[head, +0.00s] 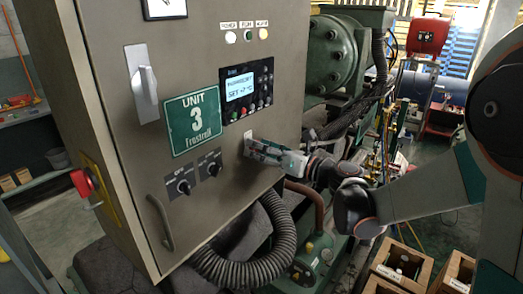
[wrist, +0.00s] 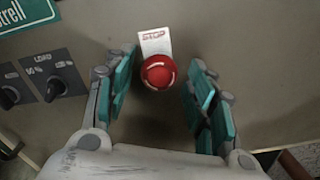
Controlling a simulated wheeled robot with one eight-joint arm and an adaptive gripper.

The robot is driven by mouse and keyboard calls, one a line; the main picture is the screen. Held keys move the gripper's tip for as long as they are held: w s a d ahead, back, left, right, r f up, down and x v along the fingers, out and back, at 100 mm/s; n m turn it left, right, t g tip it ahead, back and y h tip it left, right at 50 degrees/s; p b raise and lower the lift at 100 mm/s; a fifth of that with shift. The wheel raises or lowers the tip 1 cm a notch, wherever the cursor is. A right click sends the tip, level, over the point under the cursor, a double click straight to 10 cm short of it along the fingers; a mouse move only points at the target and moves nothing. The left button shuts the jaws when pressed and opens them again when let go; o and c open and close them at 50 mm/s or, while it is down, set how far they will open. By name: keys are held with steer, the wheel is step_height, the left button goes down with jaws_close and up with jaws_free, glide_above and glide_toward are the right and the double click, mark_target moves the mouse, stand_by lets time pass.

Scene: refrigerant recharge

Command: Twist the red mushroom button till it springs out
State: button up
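The red mushroom button (wrist: 158,72) sits on the cabinet's front panel, below a white label reading STOP (wrist: 155,40) in the wrist view. My gripper (wrist: 164,66) is open, with one teal-padded finger left of the button and the other right of it. A gap shows between the button and each finger, wider on the right; I cannot tell the depth of the fingertips. In the head view my gripper (head: 262,150) is at the lower right of the cabinet front and hides the button.
The grey cabinet (head: 130,220) carries a display (head: 240,88), a green Unit 3 sign (head: 193,120), two black knobs (head: 184,187) and a door handle (head: 161,222). A red switch (head: 82,182) is on its left side. Hoses and machinery stand close behind my gripper.

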steer(key=shift+s, duration=0.1)
steer(key=v, duration=0.9)
stand_by(0.4)
